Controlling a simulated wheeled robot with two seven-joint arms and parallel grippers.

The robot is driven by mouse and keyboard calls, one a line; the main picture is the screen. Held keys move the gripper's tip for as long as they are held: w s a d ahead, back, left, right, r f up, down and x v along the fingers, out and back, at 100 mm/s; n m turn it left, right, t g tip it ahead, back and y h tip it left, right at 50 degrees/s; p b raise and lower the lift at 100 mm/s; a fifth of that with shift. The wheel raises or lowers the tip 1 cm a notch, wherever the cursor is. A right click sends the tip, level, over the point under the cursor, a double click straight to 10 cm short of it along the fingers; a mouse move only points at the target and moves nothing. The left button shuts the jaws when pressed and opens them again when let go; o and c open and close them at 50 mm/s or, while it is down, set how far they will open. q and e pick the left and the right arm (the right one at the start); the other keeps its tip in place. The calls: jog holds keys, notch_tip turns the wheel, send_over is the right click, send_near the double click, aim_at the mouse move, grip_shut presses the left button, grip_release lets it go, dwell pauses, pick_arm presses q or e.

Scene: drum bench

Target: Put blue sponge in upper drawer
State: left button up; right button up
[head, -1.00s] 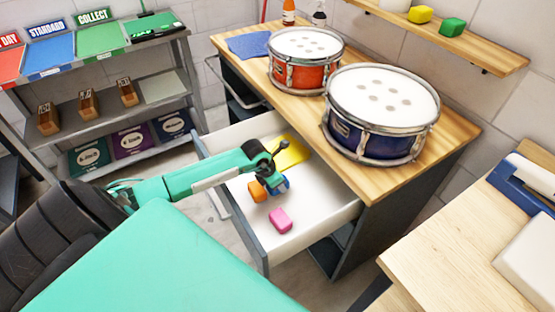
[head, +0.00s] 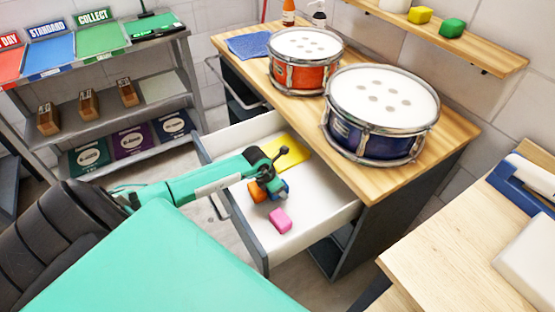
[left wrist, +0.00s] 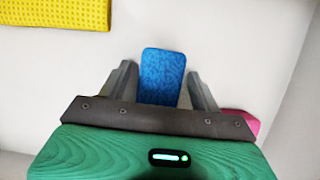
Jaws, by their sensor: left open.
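The blue sponge (left wrist: 161,76) lies on the white floor of the open upper drawer (head: 322,204). In the left wrist view it sits between the two fingers of my left gripper (left wrist: 163,85), with gaps on both sides. In the head view my left gripper (head: 274,190) is low inside the drawer and covers most of the blue sponge (head: 284,185). The left gripper is open. My right gripper does not show in either view.
Red (head: 304,75) and blue (head: 375,142) drums stand on the worktop above.

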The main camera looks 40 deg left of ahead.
pick_arm(q)
jog(key=shift+s+a+r, duration=0.1)
jog(key=shift+r, duration=0.3)
jog(key=v, duration=0.4)
jog(key=shift+s+a+r+b, duration=0.1)
jog(key=shift+s+r+b, duration=0.05)
jog(key=shift+r+b, duration=0.2)
jog(key=d+v, duration=0.1)
jog(key=v, duration=0.5)
jog(key=shift+a+r+b, duration=0.25)
jog(key=shift+a+b, duration=0.1)
jog(key=shift+a, duration=0.1)
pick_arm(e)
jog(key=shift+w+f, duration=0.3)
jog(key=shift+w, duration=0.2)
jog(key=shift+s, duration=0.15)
